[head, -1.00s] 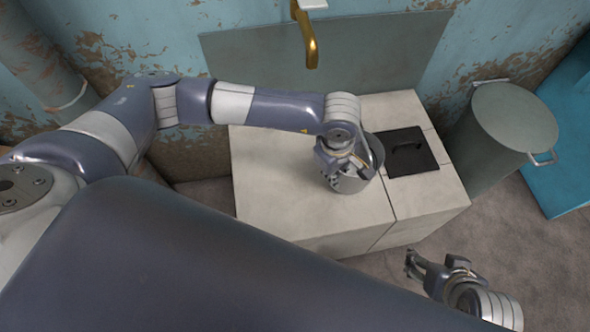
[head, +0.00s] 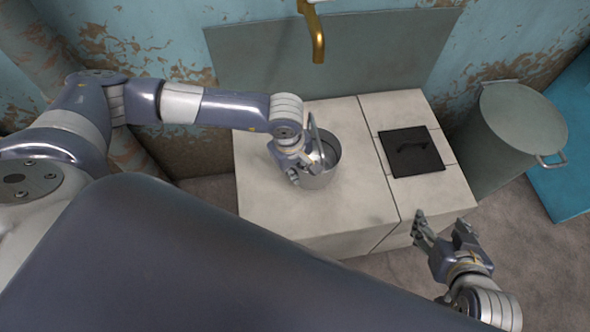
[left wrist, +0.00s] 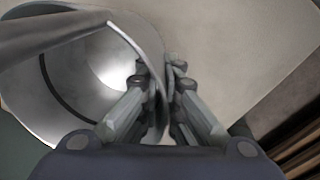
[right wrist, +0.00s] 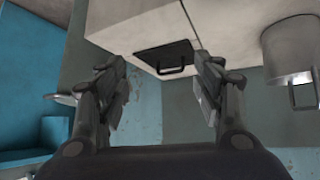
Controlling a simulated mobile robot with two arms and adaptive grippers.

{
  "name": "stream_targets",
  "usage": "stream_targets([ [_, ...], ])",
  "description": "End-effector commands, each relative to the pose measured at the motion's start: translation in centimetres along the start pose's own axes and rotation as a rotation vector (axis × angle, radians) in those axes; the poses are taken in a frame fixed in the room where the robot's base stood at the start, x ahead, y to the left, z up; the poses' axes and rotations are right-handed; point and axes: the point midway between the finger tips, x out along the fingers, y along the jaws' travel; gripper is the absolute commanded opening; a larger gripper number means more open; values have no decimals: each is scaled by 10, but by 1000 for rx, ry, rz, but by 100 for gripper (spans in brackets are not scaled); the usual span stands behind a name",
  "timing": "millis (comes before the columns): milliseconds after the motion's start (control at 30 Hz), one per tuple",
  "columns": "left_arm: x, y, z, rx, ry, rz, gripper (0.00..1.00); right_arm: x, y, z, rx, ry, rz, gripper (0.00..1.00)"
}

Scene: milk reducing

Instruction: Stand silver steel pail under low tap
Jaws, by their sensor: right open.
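The silver steel pail (head: 322,178) is upright over the pale counter, left of the dark hatch; whether its base touches the counter I cannot tell. My left gripper (head: 290,160) is shut on the pail's left side wall at the rim. The left wrist view shows the pail's open, empty inside (left wrist: 100,75) and the fingers (left wrist: 165,95) closed about its edge. The brass low tap (head: 317,40) hangs from the back wall, beyond the pail in the head view. My right gripper (head: 440,235) is open and empty at the counter's front right. The pail also shows in the right wrist view (right wrist: 290,50).
The pale counter (head: 265,210) has bare room left of and in front of the pail. A dark square hatch with a handle (head: 425,160) lies on its right part. A large grey lidded bin (head: 515,125) stands to the right, with a blue surface (head: 570,150) beyond.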

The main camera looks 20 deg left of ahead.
Motion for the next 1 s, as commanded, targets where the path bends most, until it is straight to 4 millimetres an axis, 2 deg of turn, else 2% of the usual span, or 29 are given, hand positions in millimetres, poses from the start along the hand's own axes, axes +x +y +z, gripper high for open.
stream_targets([
  [200, 0, 0, 0, 0, 0, 1, 0, 0, 0, 0, 0, 1, 0, 61],
  [233, 0, 0, 0, 0, 0, -1, 11, 0, 0, 0, 0, 1, 0, 61],
  [300, 0, 0, 0, 0, 0, -1, 25, 0, 0, 0, 0, 0, 0, 61],
  [733, -5, 0, 0, 0, 0, -1, 25, -2, 0, 1, 0, -13, 1, 61],
  [867, -19, 0, 0, 0, 0, 1, 25, -7, 3, 22, 2, -104, 6, 61],
  [1000, -42, 1, 0, 0, 0, 2, 25, -18, 6, 49, 5, -233, 13, 61],
])
